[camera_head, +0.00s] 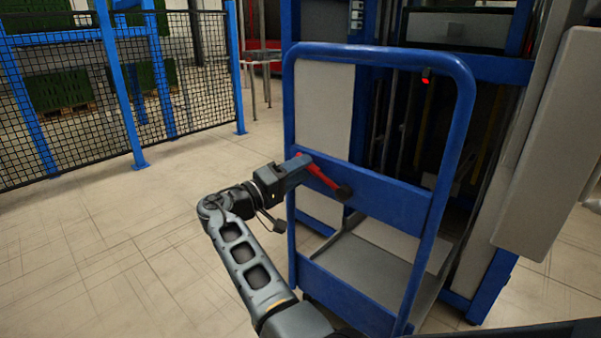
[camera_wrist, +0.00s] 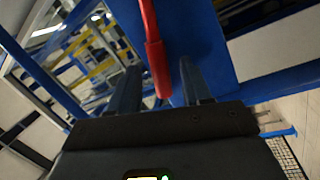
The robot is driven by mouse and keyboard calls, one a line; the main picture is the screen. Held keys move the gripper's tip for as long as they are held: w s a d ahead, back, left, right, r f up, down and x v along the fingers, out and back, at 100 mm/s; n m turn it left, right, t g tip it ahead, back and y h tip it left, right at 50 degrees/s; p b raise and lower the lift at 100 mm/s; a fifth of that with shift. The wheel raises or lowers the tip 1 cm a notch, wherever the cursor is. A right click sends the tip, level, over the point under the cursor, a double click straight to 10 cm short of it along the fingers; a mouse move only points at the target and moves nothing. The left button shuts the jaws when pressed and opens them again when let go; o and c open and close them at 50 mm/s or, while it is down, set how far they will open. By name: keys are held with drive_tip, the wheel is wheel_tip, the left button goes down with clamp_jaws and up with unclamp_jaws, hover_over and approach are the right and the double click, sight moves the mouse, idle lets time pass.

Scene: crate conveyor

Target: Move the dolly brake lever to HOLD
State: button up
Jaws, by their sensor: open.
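The dolly (camera_head: 375,188) has a blue tube frame with a blue cross panel, and stands right of centre in the head view. On its panel is the red brake lever (camera_head: 322,177), slanting from upper left to a black round end at lower right. My gripper (camera_head: 302,165) is at the lever's upper left end. In the wrist view the lever (camera_wrist: 156,55) comes down from the top edge, and its thicker red end lies between the two fingers of my open gripper (camera_wrist: 158,88), with gaps showing on both sides. No HOLD marking is readable.
A blue-framed machine (camera_head: 490,70) with a small red light stands close behind the dolly. A grey panel (camera_head: 550,150) is at the right. A black mesh fence (camera_head: 70,110) with blue posts stands at the left. The tiled floor (camera_head: 110,250) between fence and dolly is clear.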

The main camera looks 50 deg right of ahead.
drive_tip(key=shift+d, duration=0.3)
clamp_jaws()
idle(0.3)
